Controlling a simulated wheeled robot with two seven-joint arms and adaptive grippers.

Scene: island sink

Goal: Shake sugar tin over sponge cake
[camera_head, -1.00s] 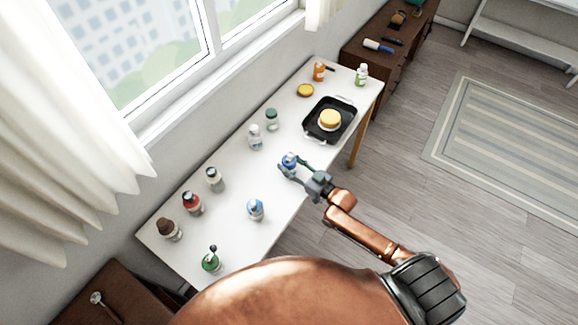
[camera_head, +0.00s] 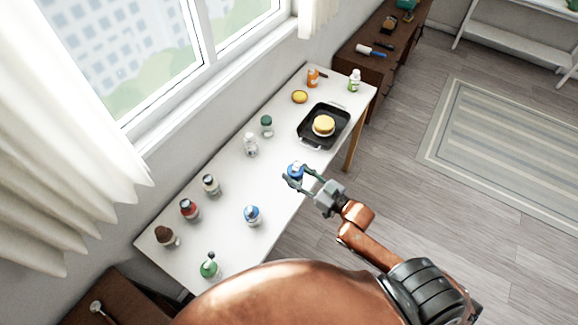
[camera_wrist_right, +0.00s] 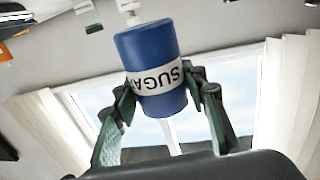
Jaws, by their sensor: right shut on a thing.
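The sugar tin (camera_head: 295,172) is a blue can with a white band reading SUGAR. My right gripper (camera_head: 301,176) is shut around it. In the right wrist view the tin (camera_wrist_right: 152,65) sits between the two green-padded fingers, its lettering upside down in the picture. It appears to be raised over the table near its front edge, left of and below the pan in the head view. The round yellow sponge cake (camera_head: 323,125) rests in the black square pan (camera_head: 342,116). My left gripper is out of view.
The white table (camera_head: 225,235) carries a second blue-topped container (camera_head: 252,215), a green-topped jar (camera_head: 266,126), a white bottle (camera_head: 250,144), a red jar (camera_head: 188,209) and a green bottle (camera_head: 209,266). A yellow lid (camera_head: 299,97) lies behind the pan. The window wall bounds the back.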

